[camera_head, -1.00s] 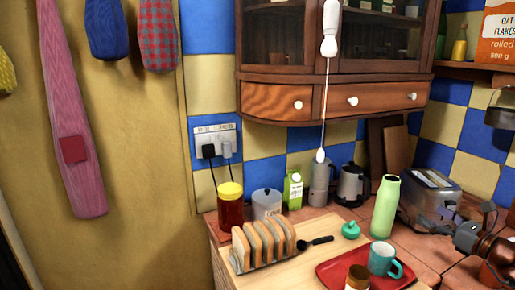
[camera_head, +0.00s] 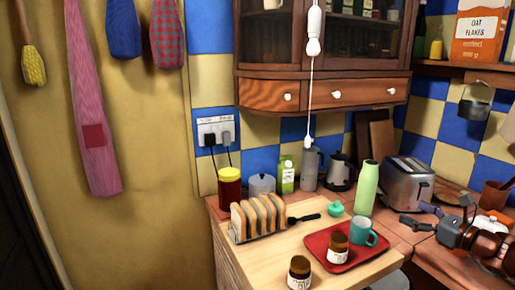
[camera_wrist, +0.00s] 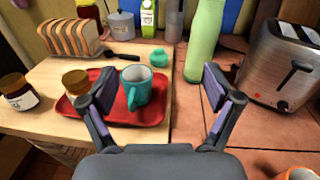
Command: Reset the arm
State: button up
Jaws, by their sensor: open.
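My gripper (camera_head: 415,213) reaches in from the right in the head view, over the tiled counter near the toaster. In the wrist view my gripper (camera_wrist: 160,82) has its two fingers spread wide, with nothing held between them. The teal mug (camera_wrist: 136,88) on the red tray (camera_wrist: 150,115) shows between and beyond the fingers, near the left one. The green bottle (camera_wrist: 205,40) stands behind the right finger. In the head view the mug (camera_head: 363,232) and bottle (camera_head: 366,188) stand left of the gripper, apart from it.
A wooden board (camera_head: 262,256) carries a toast rack (camera_head: 258,217), the red tray (camera_head: 322,262) and dark-lidded jars (camera_head: 299,274). The toaster (camera_head: 407,181) stands behind the gripper. A white pull cord (camera_head: 310,95) hangs before the wall cabinet (camera_head: 270,94).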

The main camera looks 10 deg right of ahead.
jog(key=s+a+f+n+g+y, duration=0.15)
jog(key=a+n+g, duration=0.3)
jog(key=a, duration=0.55)
jog(key=s+a+r+n+g+y, duration=0.1)
jog(key=s+a+n+g, duration=0.3)
jog(key=a, duration=0.6)
jog(key=s+a+f+n+g+y, duration=0.1)
jog(key=s+a+n+g, duration=0.1)
jog(key=a+n, duration=0.65)
jog(key=s+a+f+n+g+h, duration=0.3)
jog(key=s+a+f+n+g, duration=0.15)
jog(key=s+a, duration=0.65)
jog(key=s+d+f+n+g+h, duration=0.15)
jog(key=s+d+n+h, duration=0.25)
jog(key=s, duration=0.4)
jog(key=s+d+f+n+g+h, duration=0.1)
jog(key=s+d+f+n+h, duration=0.3)
jog(key=s, duration=0.5)
notch_tip(320, 180, down, 10)
jog(key=g+b, duration=0.2)
jog(key=b, duration=0.8)
notch_tip(320, 180, up, 18)
jog(key=t+p, duration=0.1)
jog(key=p, duration=1.5)
jog(key=shift+n+t+p, duration=0.35)
jog(key=shift+n, duration=0.1)
